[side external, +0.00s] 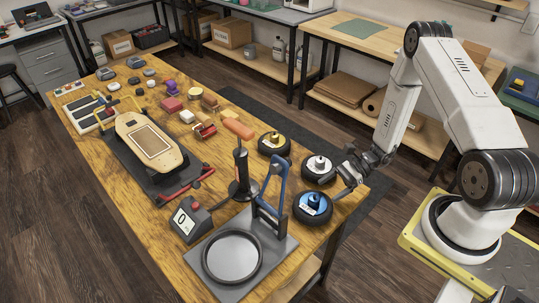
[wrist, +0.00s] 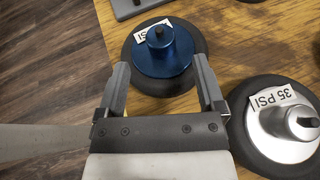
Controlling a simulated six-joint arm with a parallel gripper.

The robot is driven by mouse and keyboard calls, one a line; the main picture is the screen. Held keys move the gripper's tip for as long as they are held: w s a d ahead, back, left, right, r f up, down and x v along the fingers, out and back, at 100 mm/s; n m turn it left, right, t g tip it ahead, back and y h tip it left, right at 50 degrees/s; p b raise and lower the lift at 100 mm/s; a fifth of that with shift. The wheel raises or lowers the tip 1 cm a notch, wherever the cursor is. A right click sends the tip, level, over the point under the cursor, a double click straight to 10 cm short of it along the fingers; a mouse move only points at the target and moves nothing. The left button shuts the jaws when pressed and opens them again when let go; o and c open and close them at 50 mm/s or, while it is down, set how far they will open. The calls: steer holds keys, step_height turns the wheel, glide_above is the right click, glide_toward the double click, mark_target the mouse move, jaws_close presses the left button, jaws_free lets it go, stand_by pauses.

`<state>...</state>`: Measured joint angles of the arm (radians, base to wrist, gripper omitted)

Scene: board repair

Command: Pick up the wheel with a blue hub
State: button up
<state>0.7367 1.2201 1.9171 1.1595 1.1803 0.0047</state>
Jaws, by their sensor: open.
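The wheel with a blue hub (side external: 313,208) lies flat near the table's right end in the side external view, its black tyre around a blue hub with a post and a white label. It also shows in the wrist view (wrist: 165,57), ahead of my gripper. My gripper (wrist: 164,85) is open, with its two fingers spread to the left and right of the wheel's near part. No object is held between the fingers. In the side external view my gripper (side external: 343,183) is just above and right of the blue-hub wheel. Whether the fingers touch the tyre is unclear.
A silver-hub wheel (wrist: 286,123) labelled 35 PSI lies close on the right in the wrist view. A press stand with a blue lever (side external: 272,188) and a device showing 0 (side external: 188,219) stand left of the blue-hub wheel.

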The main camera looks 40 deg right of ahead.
mark_target(319, 196)
steer(key=shift+x, duration=2.2)
steer(key=shift+c, duration=0.2)
jaws_close()
